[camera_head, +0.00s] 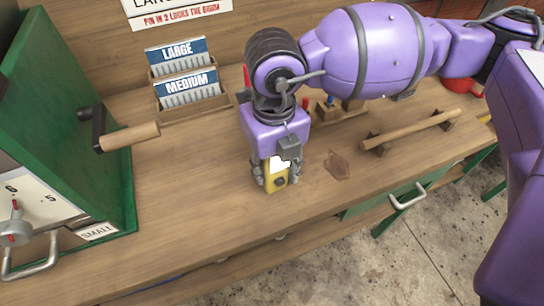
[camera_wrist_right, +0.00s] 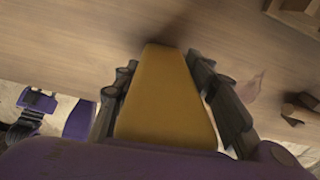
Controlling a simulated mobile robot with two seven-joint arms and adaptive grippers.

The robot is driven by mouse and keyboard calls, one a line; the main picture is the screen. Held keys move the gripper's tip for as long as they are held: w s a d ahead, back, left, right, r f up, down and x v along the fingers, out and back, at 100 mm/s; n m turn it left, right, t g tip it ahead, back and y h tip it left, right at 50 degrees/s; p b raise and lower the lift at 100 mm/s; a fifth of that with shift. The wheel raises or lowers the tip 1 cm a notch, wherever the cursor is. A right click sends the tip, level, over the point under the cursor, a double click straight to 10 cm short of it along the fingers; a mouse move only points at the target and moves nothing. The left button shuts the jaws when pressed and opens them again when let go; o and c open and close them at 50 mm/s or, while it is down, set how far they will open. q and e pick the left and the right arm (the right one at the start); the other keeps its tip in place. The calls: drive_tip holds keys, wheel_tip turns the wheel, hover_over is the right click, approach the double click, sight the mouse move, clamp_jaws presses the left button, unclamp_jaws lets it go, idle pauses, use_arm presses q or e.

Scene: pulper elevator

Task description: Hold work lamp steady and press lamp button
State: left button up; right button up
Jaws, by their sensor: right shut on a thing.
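The work lamp (camera_head: 276,180) is a small yellow block with a pale, bright upper part and a dark round spot on its front. It stands on the wooden bench, and it fills the middle of the right wrist view as a yellow-orange body (camera_wrist_right: 166,95). My right gripper (camera_head: 277,176) comes down from above, shut on the lamp with one finger on each side. In the right wrist view the fingers (camera_wrist_right: 168,95) flank the lamp closely. I cannot tell whether the dark spot is the button. My left gripper is not in view.
The wooden bench (camera_head: 200,215) is clear in front of the lamp. A green machine (camera_head: 75,110) with a wooden-handled crank (camera_head: 128,137) stands at left. Card holders marked LARGE and MEDIUM (camera_head: 187,80) stand behind. A wooden bar on supports (camera_head: 410,130) lies at right.

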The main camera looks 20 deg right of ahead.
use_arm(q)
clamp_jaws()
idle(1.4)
